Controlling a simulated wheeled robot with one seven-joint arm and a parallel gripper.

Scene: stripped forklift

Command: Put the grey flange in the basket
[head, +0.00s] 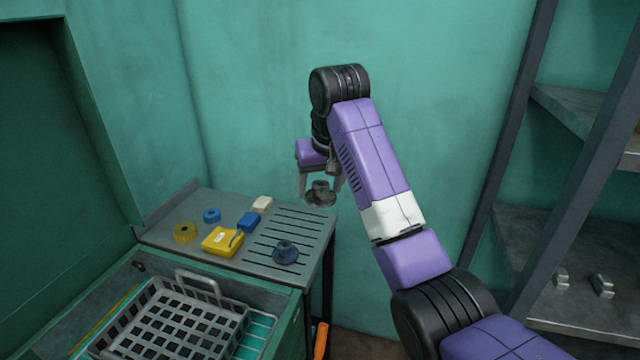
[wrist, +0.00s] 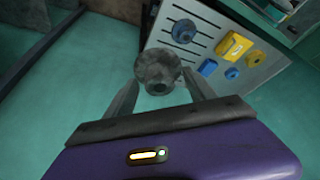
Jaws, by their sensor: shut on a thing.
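The grey flange (head: 320,195) is held between the fingers of my gripper (head: 321,188), in the air above the right end of the slatted worktop. In the wrist view, the flange (wrist: 158,70) sits between the two fingertips of my gripper (wrist: 160,88). The fingers are shut on it. The basket (head: 180,318), a grey plastic crate with a grid floor and a raised handle, stands in the open bin at the lower left. Its visible floor looks empty; its near part is cut off by the frame edge.
The worktop (head: 300,228) bears a dark blue flange (head: 285,253), a yellow box (head: 222,241), a blue block (head: 248,222), a blue ring (head: 212,215), a yellow ring (head: 185,232) and a pale block (head: 262,204). A metal shelf (head: 575,240) stands at right.

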